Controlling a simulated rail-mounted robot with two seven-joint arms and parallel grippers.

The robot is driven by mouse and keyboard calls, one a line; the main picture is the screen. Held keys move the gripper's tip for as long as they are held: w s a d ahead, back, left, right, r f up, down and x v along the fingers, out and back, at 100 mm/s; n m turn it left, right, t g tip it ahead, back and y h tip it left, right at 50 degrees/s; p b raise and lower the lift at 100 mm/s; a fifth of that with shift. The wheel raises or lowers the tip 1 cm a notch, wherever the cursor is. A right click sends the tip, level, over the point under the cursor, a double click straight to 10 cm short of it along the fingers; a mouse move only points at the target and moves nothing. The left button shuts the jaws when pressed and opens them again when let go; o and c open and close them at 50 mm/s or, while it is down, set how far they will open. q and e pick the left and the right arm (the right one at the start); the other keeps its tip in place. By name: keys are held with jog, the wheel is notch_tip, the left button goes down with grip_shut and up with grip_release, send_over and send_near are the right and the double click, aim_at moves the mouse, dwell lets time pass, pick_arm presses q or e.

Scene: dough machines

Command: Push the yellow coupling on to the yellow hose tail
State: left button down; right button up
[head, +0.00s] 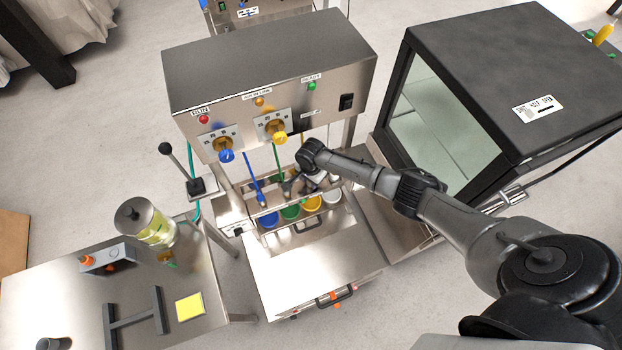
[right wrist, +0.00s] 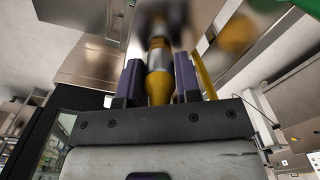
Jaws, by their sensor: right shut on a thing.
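My right gripper (right wrist: 158,72) is shut on the yellow coupling (right wrist: 158,88), which has a silver collar and stands between the two dark fingers. Just beyond it, in line, is a blurred yellowish part (right wrist: 157,30); I cannot tell whether it is the hose tail or touches the coupling. In the head view my right gripper (head: 312,182) is low in front of the machine, above the coloured cups, and its arm hides much of what it holds. A yellow knob-like end (head: 280,138) shows on the machine front, possibly the yellow hose tail. My left gripper is not in view.
The steel machine (head: 270,85) has a blue end (head: 226,155) on its front. A blue hose (head: 254,180) and a green hose (head: 278,163) hang below it. Blue, green, yellow and white cups stand underneath. A black glass-fronted cabinet (head: 510,80) is close on the right.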

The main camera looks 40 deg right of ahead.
dwell(0.3)
jog(key=o, duration=1.3)
jog(key=shift+r, duration=0.1)
jog(key=shift+r, duration=0.1)
jog(key=shift+r+p, duration=0.7)
jog(key=shift+p, duration=0.4)
jog(key=shift+r+p, duration=0.9)
jog(key=shift+p, duration=0.15)
jog(key=shift+r+p, duration=0.45)
jog(key=shift+p, duration=0.1)
